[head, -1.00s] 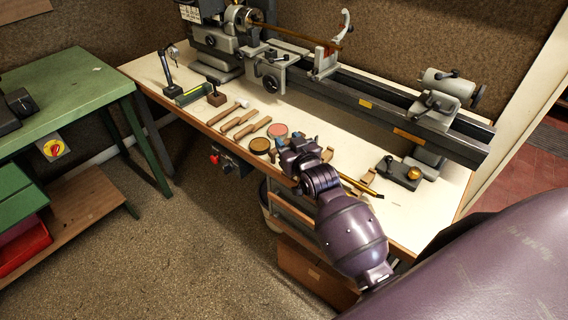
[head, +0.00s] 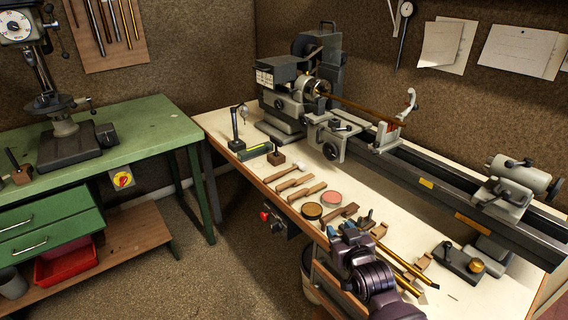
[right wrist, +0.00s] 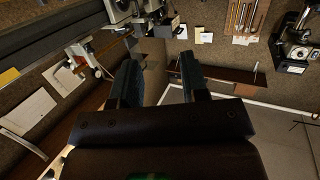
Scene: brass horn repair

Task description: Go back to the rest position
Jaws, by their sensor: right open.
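My left gripper is in neither view.
The lathe (head: 410,165) runs along the back of the bench. A green table (head: 150,138) stands left, with open floor between.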

